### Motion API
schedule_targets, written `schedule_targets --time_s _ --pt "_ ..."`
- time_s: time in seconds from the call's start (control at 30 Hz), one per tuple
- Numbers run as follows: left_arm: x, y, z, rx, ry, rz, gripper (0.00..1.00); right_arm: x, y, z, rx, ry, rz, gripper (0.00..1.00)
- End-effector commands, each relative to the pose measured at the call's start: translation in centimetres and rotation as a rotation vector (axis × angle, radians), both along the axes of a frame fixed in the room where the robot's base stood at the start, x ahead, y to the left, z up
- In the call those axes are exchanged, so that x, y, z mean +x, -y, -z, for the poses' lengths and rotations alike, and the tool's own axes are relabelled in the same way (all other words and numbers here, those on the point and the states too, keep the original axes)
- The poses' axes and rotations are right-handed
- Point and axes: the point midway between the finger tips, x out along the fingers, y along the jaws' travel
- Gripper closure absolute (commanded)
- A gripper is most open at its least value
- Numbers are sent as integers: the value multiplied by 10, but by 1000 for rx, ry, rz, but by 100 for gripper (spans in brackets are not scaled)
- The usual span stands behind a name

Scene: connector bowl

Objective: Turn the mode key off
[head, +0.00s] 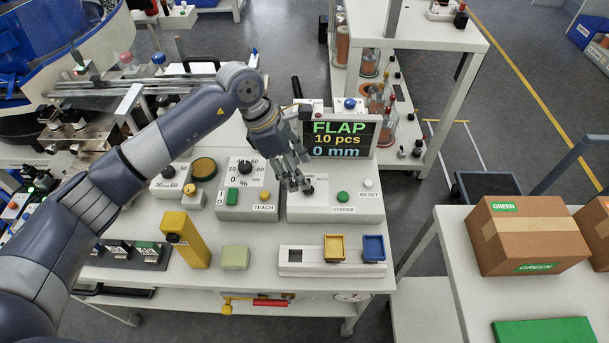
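A grey control box (330,207) stands on the white bench below the display. A small black knob (308,188), which may be the mode key, sits on its left part; its setting is too small to read. My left gripper (300,186) reaches down from the left, with its fingertips at or just beside this knob. The fingers overlap the area around the knob, so I cannot tell whether they touch it or how far apart they are. My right gripper is not in view.
A display (340,138) reads FLAP, 10 pcs, 0 mm. The box also has a green STROKE button (343,197) and a white RESET button (367,183). A dial box (247,188) stands to its left. A yellow block (185,240) and a white tray (305,258) are in front.

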Motion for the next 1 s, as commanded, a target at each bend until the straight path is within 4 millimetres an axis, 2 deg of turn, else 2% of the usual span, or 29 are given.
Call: schedule_targets --time_s 0.1,0.3,0.67,0.8,0.87,1.0 --pt "-1 9 18 -1 -4 1 47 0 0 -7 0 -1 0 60" --pt "0 17 39 -3 -1 -1 47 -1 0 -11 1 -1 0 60" --pt "0 19 44 -2 1 0 47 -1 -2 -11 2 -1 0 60" --pt "0 19 44 -2 1 0 78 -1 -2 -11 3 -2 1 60" --pt "0 19 44 -3 1 0 91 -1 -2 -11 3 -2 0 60" --pt "0 19 44 -3 1 -1 91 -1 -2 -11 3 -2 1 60"
